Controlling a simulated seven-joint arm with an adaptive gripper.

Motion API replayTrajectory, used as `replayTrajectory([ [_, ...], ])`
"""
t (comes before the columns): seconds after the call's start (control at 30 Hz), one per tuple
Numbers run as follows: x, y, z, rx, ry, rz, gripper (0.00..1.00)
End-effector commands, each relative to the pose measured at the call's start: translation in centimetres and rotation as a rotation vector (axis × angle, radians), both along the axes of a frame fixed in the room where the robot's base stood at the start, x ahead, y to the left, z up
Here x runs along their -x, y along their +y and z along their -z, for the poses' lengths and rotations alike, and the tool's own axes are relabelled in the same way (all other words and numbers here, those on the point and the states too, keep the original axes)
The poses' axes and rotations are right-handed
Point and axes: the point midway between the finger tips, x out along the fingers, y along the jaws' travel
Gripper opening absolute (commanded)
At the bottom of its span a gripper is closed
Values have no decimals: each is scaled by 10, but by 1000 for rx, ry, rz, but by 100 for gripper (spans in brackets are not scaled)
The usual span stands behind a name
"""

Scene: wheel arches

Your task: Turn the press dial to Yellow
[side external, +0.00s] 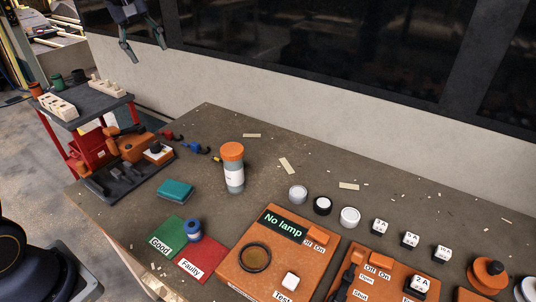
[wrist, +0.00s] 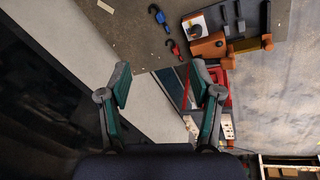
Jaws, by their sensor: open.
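An orange device (side external: 136,147) stands on a dark tray at the table's left end. On it is a white plate with a dark round knob (side external: 158,149), which looks like the press dial. In the wrist view the knob (wrist: 196,30) shows at the top, right of centre; its setting cannot be read. My gripper (side external: 145,50) is open and empty, high above the table near the back wall. In the wrist view its two fingers (wrist: 160,80) are spread apart, well away from the dial.
Red, blue and yellow small connectors (side external: 194,147) lie right of the tray. An orange-capped bottle (side external: 233,167), a "No lamp" tester (side external: 232,269) and another orange panel (side external: 387,283) stand farther right. A red-legged shelf (side external: 80,104) rises behind the tray. The air around my gripper is clear.

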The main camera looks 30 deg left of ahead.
Motion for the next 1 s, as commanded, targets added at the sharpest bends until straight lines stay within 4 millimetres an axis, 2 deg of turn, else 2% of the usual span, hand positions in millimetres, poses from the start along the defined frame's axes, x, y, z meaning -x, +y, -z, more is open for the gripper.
replayTrajectory([
  [0.03,-16,25,24,10,44,-62,64],
  [0.13,-36,68,68,23,111,-154,64],
  [0.2,-41,92,101,27,158,-191,64],
  [0.33,-38,122,153,40,233,-237,64],
  [0.43,-30,131,178,55,277,-256,64],
  [0.67,-25,135,206,60,287,-265,64],
  [1.0,-23,135,286,61,287,-263,64],
])
